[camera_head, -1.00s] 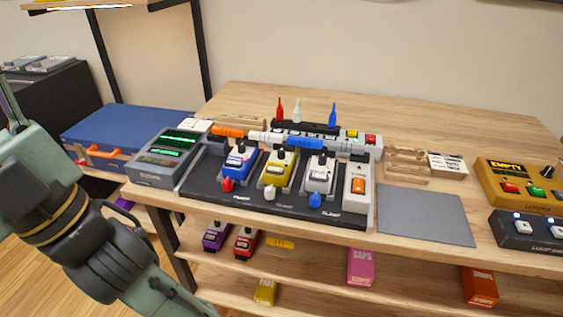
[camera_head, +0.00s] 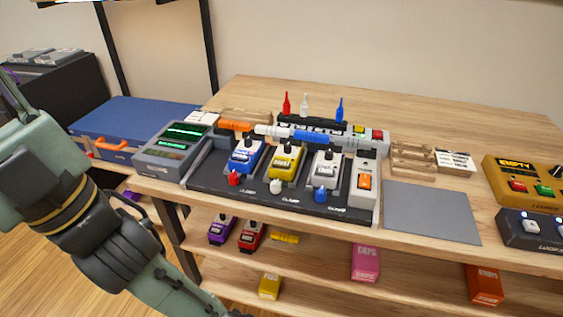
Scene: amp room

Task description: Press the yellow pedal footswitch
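The yellow pedal (camera_head: 284,167) sits in the middle of a black pedalboard (camera_head: 239,196) on the wooden workbench. It stands between a blue pedal (camera_head: 246,157) and a white pedal (camera_head: 324,171). It has a pale label and a dark knob-like part on top; I cannot tell which part is its footswitch. A small white knob (camera_head: 275,187) stands in front of it, by a clamp label. My arm fills the left side, well apart from the yellow pedal. My gripper is not recognisable in this view.
A grey device with green displays (camera_head: 172,147) and a blue case (camera_head: 130,128) stand left. A grey mat (camera_head: 433,212) lies right of the board, beside a wide yellow unit (camera_head: 525,182). The lower shelves hold several pedals, including another yellow one (camera_head: 269,287).

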